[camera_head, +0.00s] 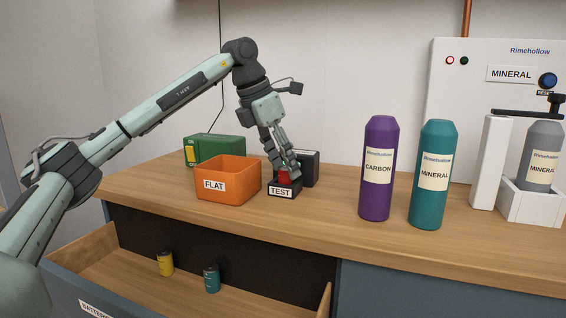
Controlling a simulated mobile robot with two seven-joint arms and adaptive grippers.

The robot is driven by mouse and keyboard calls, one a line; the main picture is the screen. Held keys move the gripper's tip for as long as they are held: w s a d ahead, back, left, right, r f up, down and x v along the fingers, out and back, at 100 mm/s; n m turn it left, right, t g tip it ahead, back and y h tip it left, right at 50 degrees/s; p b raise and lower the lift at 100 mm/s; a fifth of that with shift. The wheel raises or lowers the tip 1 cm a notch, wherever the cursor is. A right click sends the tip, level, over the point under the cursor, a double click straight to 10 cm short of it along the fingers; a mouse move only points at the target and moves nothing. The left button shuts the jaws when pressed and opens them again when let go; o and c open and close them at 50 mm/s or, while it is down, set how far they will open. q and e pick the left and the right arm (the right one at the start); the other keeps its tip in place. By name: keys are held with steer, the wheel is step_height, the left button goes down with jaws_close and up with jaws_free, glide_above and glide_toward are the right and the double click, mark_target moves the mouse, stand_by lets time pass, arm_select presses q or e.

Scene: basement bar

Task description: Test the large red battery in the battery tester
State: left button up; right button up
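The black battery tester (285,190) with the TEST label stands on the counter, just right of the orange FLAT bin. The large red battery (285,177) shows as a small red patch at the tester's top. My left gripper (284,171) points down over the tester, with its fingers closed around the red battery. The fingers hide most of the battery, and I cannot tell how deep it sits in the tester. My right gripper is not in view.
The orange bin (229,182) stands beside the tester, with a green box (214,149) behind. Purple (375,170) and teal (433,176) bottles stand to the right, before a white machine (460,90). An open drawer (130,278) below holds yellow (166,264) and teal (212,280) batteries.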

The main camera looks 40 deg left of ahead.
arm_select(q)
steer(key=v, duration=1.2)
stand_by(0.5)
